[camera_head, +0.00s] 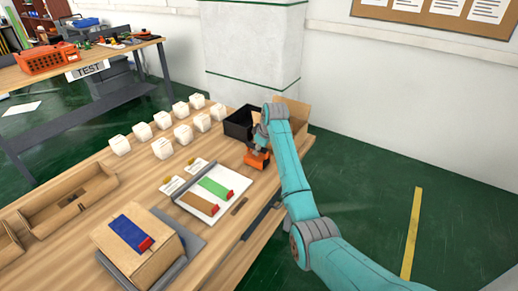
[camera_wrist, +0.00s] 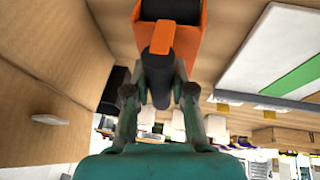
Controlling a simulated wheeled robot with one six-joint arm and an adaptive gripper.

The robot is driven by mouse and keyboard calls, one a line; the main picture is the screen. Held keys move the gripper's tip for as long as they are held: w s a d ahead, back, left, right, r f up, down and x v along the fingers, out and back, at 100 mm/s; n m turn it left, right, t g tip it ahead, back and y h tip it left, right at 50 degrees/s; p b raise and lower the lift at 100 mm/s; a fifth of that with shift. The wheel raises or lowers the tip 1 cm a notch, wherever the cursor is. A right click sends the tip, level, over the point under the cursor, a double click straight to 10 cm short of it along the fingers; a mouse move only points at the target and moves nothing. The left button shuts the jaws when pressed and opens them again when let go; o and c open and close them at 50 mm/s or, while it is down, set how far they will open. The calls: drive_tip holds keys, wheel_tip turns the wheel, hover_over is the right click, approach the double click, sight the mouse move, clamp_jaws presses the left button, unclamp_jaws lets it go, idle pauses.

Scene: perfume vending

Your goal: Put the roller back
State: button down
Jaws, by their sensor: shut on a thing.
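The roller is an orange tool with a dark handle. In the head view the orange roller (camera_head: 257,160) is at the right edge of the wooden table (camera_head: 140,188), in front of the black bin. My gripper (camera_head: 260,146) is directly above it, partly hidden by my arm. In the wrist view my gripper (camera_wrist: 158,92) is shut on the dark handle, and the orange roller body (camera_wrist: 188,42) with a black cylinder extends beyond the fingers. I cannot tell whether the roller touches the table.
A black bin (camera_head: 237,124) and an open cardboard box (camera_head: 298,107) stand behind the roller. A white board (camera_head: 205,210) with green and brown strips lies to its left. A carton (camera_head: 125,250) with a blue strip sits at the front. Several white cubes (camera_head: 162,148) stand behind.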

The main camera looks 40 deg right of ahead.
drive_tip(key=shift+f, duration=0.2)
drive_tip(key=shift+s+f, duration=0.15)
drive_tip(key=shift+f, duration=0.35)
drive_tip(key=c, duration=1)
unclamp_jaws()
drive_tip(key=shift+f, duration=0.15)
drive_tip(key=shift+r, duration=0.65)
drive_tip(key=v, duration=1.2)
drive_tip(key=shift+r, duration=0.25)
